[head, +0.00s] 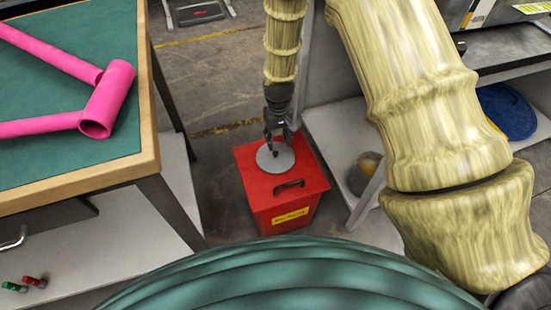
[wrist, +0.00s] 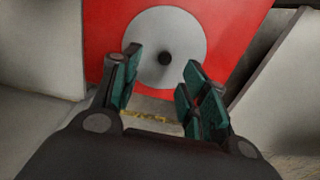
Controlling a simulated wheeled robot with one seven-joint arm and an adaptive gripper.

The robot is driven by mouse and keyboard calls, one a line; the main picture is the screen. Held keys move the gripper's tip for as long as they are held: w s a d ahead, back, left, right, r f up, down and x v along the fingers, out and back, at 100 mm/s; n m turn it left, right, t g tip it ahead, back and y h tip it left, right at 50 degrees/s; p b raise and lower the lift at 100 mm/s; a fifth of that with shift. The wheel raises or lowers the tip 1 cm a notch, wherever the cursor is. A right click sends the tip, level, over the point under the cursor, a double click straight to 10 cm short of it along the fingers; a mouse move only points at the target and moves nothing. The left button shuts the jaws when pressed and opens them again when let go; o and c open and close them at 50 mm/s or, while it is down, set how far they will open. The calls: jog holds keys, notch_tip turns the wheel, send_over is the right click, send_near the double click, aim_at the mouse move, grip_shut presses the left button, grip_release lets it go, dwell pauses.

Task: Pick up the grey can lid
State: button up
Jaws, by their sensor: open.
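The grey can lid (head: 277,159) is a flat round disc lying on top of a red bin (head: 261,187). In the wrist view the grey lid (wrist: 181,31) shows a small dark knob (wrist: 165,58) at its middle. My gripper (head: 276,148) points down over the lid in the head view and hides part of it. In the wrist view my gripper (wrist: 160,85) is open, with its green-padded fingers apart on either side of the knob. Nothing is between the fingers except the view of the knob and lid. I cannot tell whether the fingertips touch the lid.
The red bin has a black handle (head: 289,187) and a yellow label (head: 290,216). A green-topped bench (head: 50,130) with a pink tube frame (head: 104,105) stands left. A grey shelf unit (head: 335,135) stands close on the right, with a round container (head: 368,170) on it.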

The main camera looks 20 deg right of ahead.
aim_at(275, 152)
jog(key=shift+a+f+b, duration=0.2)
jog(key=shift+f+b, duration=0.2)
jog(key=shift+f, duration=1.35)
jog(key=shift+a+f+b, duration=0.2)
jog(key=shift+f+b, duration=0.2)
jog(key=shift+f, duration=1.35)
jog(key=shift+w, duration=0.1)
grip_shut()
